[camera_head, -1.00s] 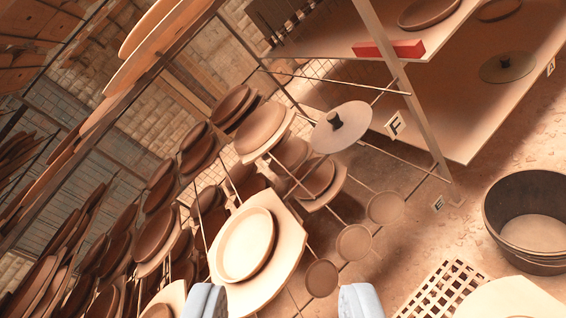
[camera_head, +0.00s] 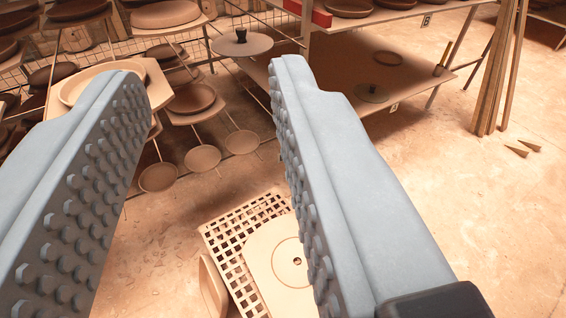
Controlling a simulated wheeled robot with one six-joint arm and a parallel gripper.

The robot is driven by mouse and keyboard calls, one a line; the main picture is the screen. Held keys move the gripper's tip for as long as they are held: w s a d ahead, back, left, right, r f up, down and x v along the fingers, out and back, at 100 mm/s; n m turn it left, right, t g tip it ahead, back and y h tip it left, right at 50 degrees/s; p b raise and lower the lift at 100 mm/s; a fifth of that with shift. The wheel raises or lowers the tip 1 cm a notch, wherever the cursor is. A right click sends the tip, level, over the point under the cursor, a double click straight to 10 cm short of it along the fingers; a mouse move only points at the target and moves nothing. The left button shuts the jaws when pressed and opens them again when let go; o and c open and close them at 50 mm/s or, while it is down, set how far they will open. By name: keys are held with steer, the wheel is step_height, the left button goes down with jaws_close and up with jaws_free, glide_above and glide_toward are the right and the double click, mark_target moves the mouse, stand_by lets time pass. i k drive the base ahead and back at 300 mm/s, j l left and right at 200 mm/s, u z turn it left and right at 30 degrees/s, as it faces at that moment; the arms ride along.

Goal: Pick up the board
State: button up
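My gripper (camera_head: 208,72) is open and empty, its two pale blue fingers with studded inner faces spread wide. Low in the middle, partly behind the right finger, a pale flat board (camera_head: 262,262) with a small dark hole lies over a white lattice (camera_head: 222,231) near the floor. A thin pale piece (camera_head: 211,287) stands tilted at its left. On the rack at the left, another pale board (camera_head: 155,74) bears a round dish (camera_head: 82,84), partly behind the left finger. Which board the task names cannot be told. Neither finger visibly touches a board.
Racks of brown plates fill the left. Small round discs (camera_head: 203,158) stick out on rods below them. A shelf unit (camera_head: 428,78) stands at the back. Poles (camera_head: 497,85) lean at the right. The floor (camera_head: 470,210) at right is mostly clear.

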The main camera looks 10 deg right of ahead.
mark_target(269, 254)
steer(key=k+l+z, duration=0.25)
steer(key=k, duration=1.05)
steer(key=i+l, duration=0.25)
steer(key=i+l+u, duration=0.15)
steer(key=l, duration=0.2)
steer(key=i+l, duration=0.25)
steer(key=i+l+u, duration=0.1)
steer(key=l, duration=0.3)
steer(key=i+l+u, duration=0.1)
steer(key=i+l, duration=0.4)
steer(key=l, duration=0.2)
steer(key=i+l+u, duration=0.1)
steer(key=l, duration=0.25)
steer(key=i, duration=0.1)
